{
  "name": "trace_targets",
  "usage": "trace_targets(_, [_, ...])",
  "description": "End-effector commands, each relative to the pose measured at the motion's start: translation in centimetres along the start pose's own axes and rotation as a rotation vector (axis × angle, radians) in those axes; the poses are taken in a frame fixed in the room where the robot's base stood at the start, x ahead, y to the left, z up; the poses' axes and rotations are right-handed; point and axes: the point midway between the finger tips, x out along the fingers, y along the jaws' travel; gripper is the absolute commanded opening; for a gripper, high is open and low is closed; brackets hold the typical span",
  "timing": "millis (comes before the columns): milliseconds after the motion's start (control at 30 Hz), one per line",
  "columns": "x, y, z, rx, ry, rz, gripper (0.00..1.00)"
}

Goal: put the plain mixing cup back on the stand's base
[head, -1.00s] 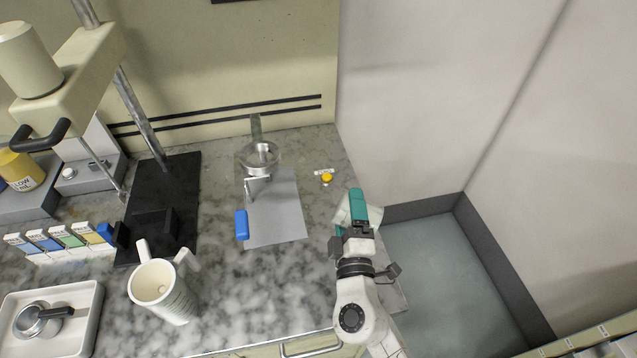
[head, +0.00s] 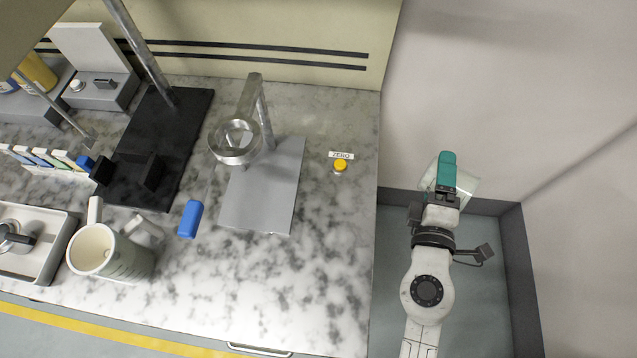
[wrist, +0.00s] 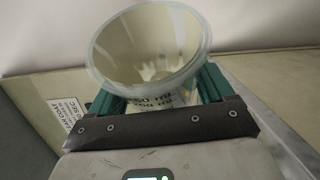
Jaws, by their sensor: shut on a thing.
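My gripper (head: 447,178) is shut on a pale cup (head: 466,188) and holds it right of the counter, clear of its edge. In the wrist view the cup (wrist: 150,40) is wide-mouthed, tilted, looks empty and has dark print low on its side, between the teal fingers. A black base plate (head: 190,115) with a metal post stands on the counter at the left. A grey base plate (head: 265,195) with a small post and metal ring (head: 235,155) stands nearer the middle. I cannot tell which base is the stand's base.
A white handled jug (head: 130,262) stands front left. A blue-handled tool (head: 190,219) lies beside the grey plate. A yellow button (head: 340,165) labelled ZERO is near the counter's right side. The front right of the counter (head: 310,290) is bare.

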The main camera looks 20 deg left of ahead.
Motion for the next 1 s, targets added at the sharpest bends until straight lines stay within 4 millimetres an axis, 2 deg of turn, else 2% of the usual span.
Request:
trace_targets(167, [-0.1, -0.2, -0.7, -0.039, 0.031, -0.016, 0.26])
trace_targets(367, [-0.7, -0.4, -2.6, -0.141, 0.110, -0.042, 0.26])
trace_targets(867, [-2.7, -1.0, -7.4, -0.470, 0.332, -0.074, 0.26])
trace_targets(1000, [-3.7, -1.4, -9.3, -0.617, 0.418, -0.066, 0.26])
